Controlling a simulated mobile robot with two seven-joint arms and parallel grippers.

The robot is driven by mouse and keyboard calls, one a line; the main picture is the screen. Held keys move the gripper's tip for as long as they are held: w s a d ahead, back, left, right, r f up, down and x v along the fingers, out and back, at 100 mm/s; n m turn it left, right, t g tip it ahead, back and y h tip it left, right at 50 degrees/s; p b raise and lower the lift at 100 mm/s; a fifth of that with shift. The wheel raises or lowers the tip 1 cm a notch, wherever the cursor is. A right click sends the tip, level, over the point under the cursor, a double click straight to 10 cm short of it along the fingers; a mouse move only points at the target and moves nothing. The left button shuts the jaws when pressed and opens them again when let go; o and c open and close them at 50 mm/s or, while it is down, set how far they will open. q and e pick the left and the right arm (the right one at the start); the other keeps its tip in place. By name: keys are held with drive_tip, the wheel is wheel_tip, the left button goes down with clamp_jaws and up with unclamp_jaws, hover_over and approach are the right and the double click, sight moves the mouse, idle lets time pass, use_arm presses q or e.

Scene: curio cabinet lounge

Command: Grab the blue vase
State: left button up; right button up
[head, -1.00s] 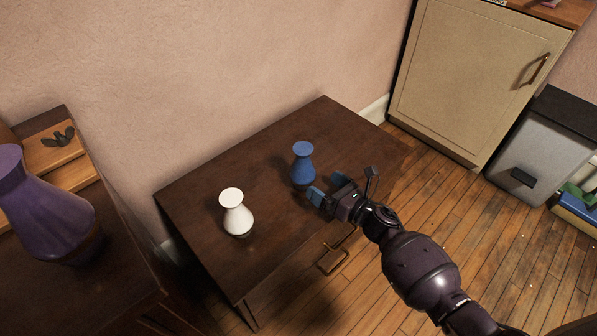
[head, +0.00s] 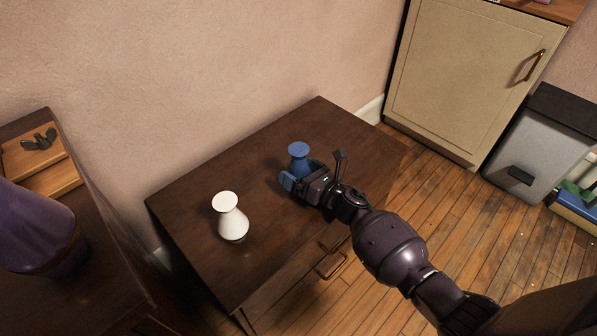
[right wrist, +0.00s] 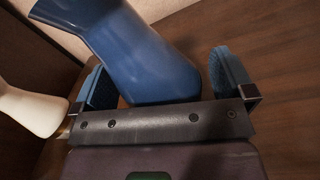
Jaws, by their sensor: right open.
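The blue vase (head: 299,151) stands upright on the dark wooden cabinet top (head: 262,225). My right gripper (head: 299,178) is at the vase's near side, low by its body, and partly hides its lower part. In the right wrist view the vase (right wrist: 140,55) sits between the two blue finger pads, with one pad on each side. The jaws (right wrist: 165,85) are open, with a gap showing beside the vase body. My left gripper is not in view.
A white vase (head: 230,218) stands on the same top, left of my right gripper; it also shows in the right wrist view (right wrist: 30,110). A purple vase (head: 40,232) stands on furniture at the far left. The wall is behind the cabinet.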

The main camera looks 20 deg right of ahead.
sight(300, 147)
drive_tip(key=c, duration=1)
drive_tip(key=shift+r, duration=0.6)
wheel_tip(300, 147, up, 13)
drive_tip(key=p, duration=0.6)
drive_tip(key=shift+w+f, duration=0.15)
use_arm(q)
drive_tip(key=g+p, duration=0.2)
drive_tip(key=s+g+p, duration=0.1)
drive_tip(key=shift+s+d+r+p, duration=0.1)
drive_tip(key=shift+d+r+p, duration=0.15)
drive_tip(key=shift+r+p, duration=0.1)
use_arm(e)
wheel_tip(300, 147, up, 6)
drive_tip(key=shift+r, duration=0.2)
